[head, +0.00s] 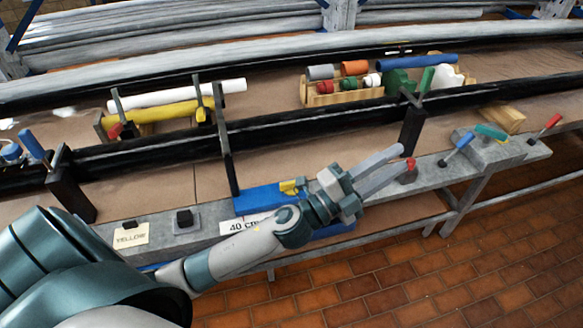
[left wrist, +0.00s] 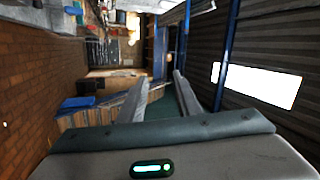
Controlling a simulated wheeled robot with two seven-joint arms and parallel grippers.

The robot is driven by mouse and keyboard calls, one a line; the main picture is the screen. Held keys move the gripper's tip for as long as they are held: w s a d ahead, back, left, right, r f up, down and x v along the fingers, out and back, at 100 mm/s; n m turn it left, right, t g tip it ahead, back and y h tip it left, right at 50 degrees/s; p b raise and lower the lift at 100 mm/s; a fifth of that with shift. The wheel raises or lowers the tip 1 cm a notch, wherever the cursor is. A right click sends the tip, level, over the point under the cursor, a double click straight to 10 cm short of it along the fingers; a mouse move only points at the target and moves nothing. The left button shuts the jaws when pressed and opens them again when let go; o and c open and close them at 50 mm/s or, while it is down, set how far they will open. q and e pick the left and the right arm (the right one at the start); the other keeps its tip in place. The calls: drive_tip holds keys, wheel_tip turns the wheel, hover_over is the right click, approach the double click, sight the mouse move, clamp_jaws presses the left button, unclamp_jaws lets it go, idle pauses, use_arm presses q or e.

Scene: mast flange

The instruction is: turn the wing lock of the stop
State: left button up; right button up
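The stop (head: 258,198) is a blue block on the grey rail at the front of the bench. A small yellow piece, apparently its wing lock (head: 290,187), sits on its right part, just left of my left gripper's body. My left gripper (head: 402,157) reaches past the stop to the right, with its fingers apart and nothing visible between them. My wrist hides part of the stop's front and right side. The left wrist view shows the two spread fingers (left wrist: 159,82) pointing into the room, with neither stop nor wing lock in sight. My right gripper is not in view.
A "40 cm" label (head: 243,224) lies before the stop and a "YELLOW" label (head: 131,237) farther left. A red knob (head: 408,172) is close to my left fingertips in the picture. Black uprights (head: 412,128) and long black pipes cross the bench behind.

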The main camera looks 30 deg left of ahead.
use_arm(q)
drive_tip(key=s+d+m+g+h, duration=0.2)
drive_tip(key=d+m+g+h, duration=0.45)
drive_tip(key=m, duration=0.35)
drive_tip(key=m+g+y, duration=1.2)
drive_tip(key=y, duration=0.6)
hover_over(291, 181)
wheel_tip(291, 181, down, 17)
drive_tip(key=shift+d+f+m, duration=0.1)
drive_tip(key=shift+f+m, duration=0.15)
drive_tip(key=shift+m, duration=0.05)
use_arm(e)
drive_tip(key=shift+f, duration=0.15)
